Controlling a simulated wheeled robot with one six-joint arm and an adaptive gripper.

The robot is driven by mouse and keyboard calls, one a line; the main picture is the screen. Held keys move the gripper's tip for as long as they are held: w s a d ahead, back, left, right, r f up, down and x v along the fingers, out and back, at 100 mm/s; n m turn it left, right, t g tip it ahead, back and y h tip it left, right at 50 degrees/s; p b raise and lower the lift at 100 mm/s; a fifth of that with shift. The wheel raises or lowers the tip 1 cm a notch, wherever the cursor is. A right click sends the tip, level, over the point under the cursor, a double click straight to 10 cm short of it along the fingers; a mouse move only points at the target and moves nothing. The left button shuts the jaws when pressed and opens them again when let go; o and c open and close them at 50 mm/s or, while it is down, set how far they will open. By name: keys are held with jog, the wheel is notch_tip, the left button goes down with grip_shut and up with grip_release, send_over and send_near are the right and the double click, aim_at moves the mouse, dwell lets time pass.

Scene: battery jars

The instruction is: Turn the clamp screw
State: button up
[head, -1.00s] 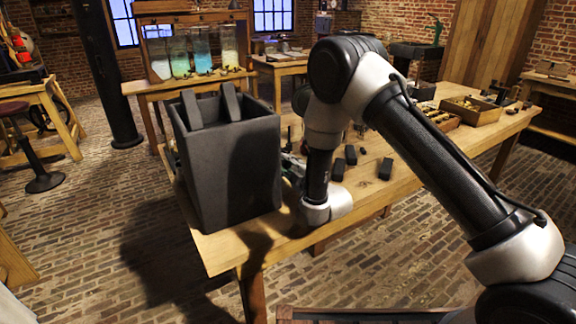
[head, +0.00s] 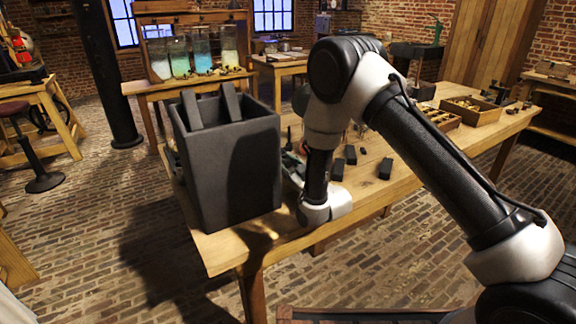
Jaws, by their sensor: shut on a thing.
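A large dark grey jar (head: 228,160), open at the top with two slabs standing up out of it, sits near the table's front left corner. My arm comes in from the right and reaches down close beside the jar. My gripper (head: 293,168) shows only in part, in the narrow gap between the jar and my wrist. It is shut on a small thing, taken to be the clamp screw. The fingertips and the screw are hidden behind the jar and my wrist, so the screw's turn cannot be seen.
The wooden table (head: 240,247) holds several small black blocks (head: 385,168) right of my wrist. Wooden trays (head: 470,109) with small parts stand farther right. Glass jars (head: 201,50) stand on a back table. The table's front edge is close below my wrist.

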jog(key=shift+d+f+m, duration=0.1)
jog(key=shift+f+m, duration=0.05)
jog(key=shift+m, duration=0.25)
jog(key=o, duration=1)
jog(key=shift+o, duration=0.2)
jog(key=v, duration=1.2)
jog(key=shift+w, duration=0.1)
